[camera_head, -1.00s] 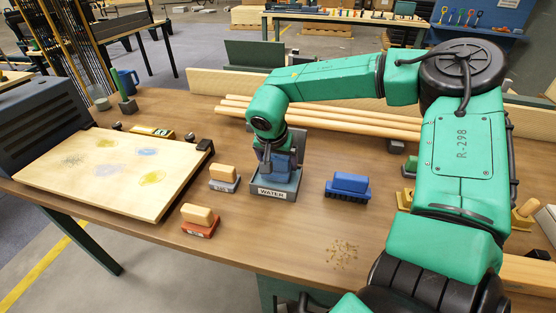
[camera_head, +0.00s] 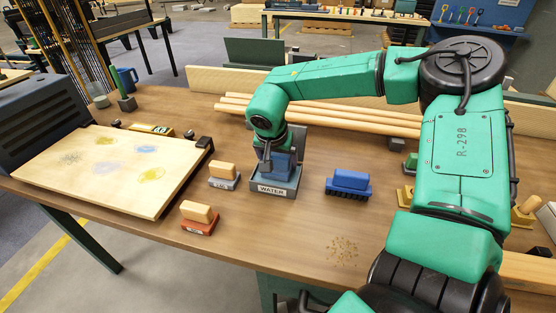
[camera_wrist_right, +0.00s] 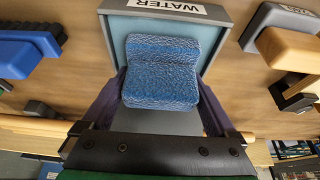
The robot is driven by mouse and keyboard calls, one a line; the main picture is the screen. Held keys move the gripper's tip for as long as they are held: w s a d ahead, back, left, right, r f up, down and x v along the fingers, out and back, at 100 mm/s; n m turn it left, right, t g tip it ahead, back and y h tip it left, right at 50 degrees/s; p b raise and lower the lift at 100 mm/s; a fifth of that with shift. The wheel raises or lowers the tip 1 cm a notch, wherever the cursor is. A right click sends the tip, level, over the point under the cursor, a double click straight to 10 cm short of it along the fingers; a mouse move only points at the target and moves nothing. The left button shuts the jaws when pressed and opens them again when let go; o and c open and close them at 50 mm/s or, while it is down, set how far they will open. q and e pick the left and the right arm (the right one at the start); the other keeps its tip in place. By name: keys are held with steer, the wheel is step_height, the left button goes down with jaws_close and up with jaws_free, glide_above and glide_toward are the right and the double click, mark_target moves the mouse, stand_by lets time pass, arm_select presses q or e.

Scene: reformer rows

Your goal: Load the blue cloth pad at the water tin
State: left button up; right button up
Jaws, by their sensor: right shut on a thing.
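The water tin (camera_head: 265,190) is a grey, open tray with a WATER label, standing mid-table; it also shows in the right wrist view (camera_wrist_right: 218,40), with pale blue inside. The blue cloth pad (camera_wrist_right: 160,72) is a textured block. My right gripper (camera_head: 277,157) points down at the tin and is shut on the pad, a finger on each side. The pad is over or in the tin; whether it touches the bottom, I cannot tell. My left gripper is not in view.
A blue brush (camera_head: 350,182) stands right of the tin. A grey-based block (camera_head: 223,176) and a red-based block (camera_head: 199,217) stand to its left. A stained board (camera_head: 105,165) lies further left. Wooden rods (camera_head: 340,123) lie behind. Crumbs (camera_head: 342,250) lie in front on the right.

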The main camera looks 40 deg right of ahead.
steer(key=shift+s+f+b, duration=0.1)
steer(key=shift+f+b, duration=0.15)
steer(key=shift+b, duration=0.1)
stand_by(1.2)
steer(key=shift+r, duration=0.1)
step_height(320, 180, up, 7)
steer(key=p, duration=0.4)
steer(key=shift+p, duration=0.4)
steer(key=shift+r, duration=0.1)
